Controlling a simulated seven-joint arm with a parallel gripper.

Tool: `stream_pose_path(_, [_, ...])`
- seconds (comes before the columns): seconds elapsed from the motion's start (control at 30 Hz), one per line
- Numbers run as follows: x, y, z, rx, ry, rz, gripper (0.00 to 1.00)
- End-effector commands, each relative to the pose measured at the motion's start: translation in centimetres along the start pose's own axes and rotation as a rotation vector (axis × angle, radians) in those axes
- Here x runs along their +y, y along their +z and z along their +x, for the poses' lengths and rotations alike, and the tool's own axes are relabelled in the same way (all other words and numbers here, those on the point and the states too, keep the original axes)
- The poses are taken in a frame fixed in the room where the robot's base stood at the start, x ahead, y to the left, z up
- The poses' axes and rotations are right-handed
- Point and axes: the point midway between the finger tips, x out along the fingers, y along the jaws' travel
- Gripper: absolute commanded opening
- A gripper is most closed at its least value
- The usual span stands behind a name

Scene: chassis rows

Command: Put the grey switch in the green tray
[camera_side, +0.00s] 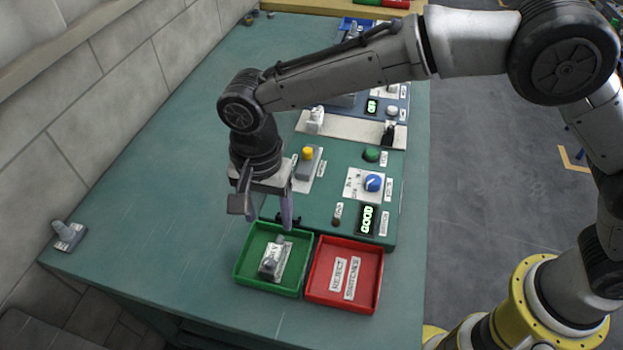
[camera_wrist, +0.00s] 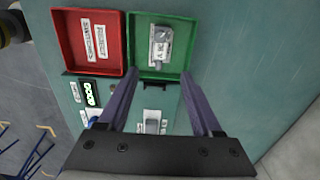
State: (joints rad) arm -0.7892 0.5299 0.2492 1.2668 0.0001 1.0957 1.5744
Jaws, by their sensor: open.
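A grey switch (camera_side: 270,262) on a pale labelled plate lies inside the green tray (camera_side: 243,264), resting on its floor. The wrist view also shows the switch (camera_wrist: 160,48) in the green tray (camera_wrist: 137,48), near the tray's middle. My gripper (camera_side: 264,208) is open and empty, pointing down above and a little behind the tray. In the wrist view, my gripper (camera_wrist: 160,80) has its two fingers apart with nothing between them. The switch is clear of the fingers.
A red tray (camera_side: 362,285) with reject labels stands against the green tray's right side. Behind is a panel with a lit GOOD display (camera_side: 367,219), blue knob (camera_side: 373,183) and yellow button (camera_side: 308,153). Another grey switch (camera_side: 68,233) sits at the table's left edge.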

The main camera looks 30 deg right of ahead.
Motion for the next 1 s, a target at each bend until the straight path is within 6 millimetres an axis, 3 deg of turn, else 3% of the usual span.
stream_pose_path(0.27, [0.4, -0.8, -0.9, 0.000, -0.011, -0.010, 0.67])
stream_pose_path(0.43, [3.8, -5.2, -5.6, 0.011, -0.070, -0.089, 0.67])
stream_pose_path(0.6, [11.0, -10.5, -11.2, 0.057, -0.149, -0.226, 0.67])
stream_pose_path(0.7, [15.8, -12.6, -13.5, 0.100, -0.188, -0.309, 0.67])
stream_pose_path(0.83, [22.3, -14.1, -15.4, 0.173, -0.225, -0.417, 0.67])
stream_pose_path(1.0, [30.6, -14.2, -15.9, 0.288, -0.243, -0.556, 0.67])
